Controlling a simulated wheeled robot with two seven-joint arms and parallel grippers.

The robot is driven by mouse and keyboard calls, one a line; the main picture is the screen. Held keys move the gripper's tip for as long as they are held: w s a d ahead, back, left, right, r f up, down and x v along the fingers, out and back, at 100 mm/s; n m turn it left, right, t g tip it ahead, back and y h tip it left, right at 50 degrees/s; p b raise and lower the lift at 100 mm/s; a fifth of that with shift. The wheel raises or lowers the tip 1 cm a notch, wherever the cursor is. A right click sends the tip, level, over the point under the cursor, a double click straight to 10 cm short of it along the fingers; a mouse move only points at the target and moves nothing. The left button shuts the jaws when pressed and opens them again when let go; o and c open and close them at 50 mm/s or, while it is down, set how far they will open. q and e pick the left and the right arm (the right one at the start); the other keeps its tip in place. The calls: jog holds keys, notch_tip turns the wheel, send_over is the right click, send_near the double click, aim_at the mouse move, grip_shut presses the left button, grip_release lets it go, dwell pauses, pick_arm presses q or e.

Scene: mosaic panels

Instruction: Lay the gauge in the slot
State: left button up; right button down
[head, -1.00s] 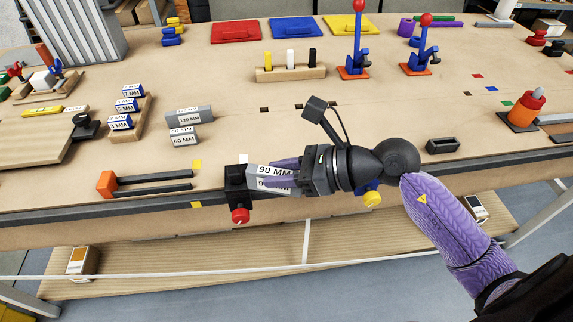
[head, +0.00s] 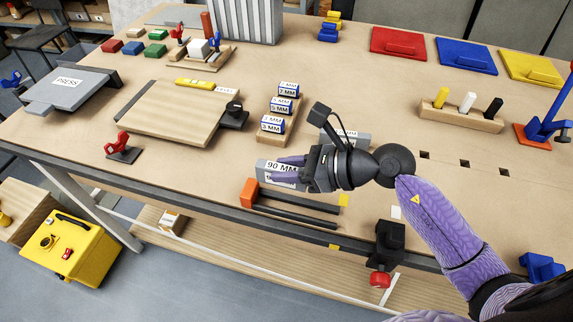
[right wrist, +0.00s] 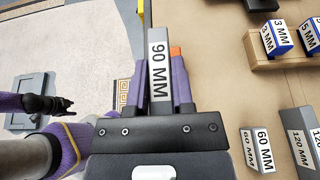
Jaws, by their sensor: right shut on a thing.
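The grey gauge block labelled 90 MM (head: 265,170) is held in my right gripper (head: 279,171). In the right wrist view the gauge (right wrist: 158,65) lies lengthwise between the two purple fingers, label up. Gripper and gauge are above the bench's front part, just behind a fixture with an orange end block (head: 250,194) and two parallel dark bars (head: 300,213) with a narrow gap between them. Whether the gauge touches anything is unclear. A dark gripper-like end, seemingly my left gripper (right wrist: 52,104), shows small at the left of the right wrist view; its jaws are unclear.
Grey 60 MM (right wrist: 257,148) and 120 MM (right wrist: 302,135) blocks stand close by. A wooden rack (head: 270,133) holds blue-and-white blocks behind. A black clamp with a red knob (head: 380,279) sits at the front edge to the right. A red toggle clamp (head: 122,146) stands left.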

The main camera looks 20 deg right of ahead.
notch_tip(320, 180, down, 6)
jog(key=b, duration=0.5)
jog(key=shift+r, duration=0.1)
dwell(0.4)
dwell(0.9)
jog(key=shift+f, duration=0.25)
jog(key=shift+f+b, duration=0.2)
jog(key=shift+b, duration=0.15)
jog(key=shift+f+b, duration=0.8)
jog(key=shift+f, duration=0.15)
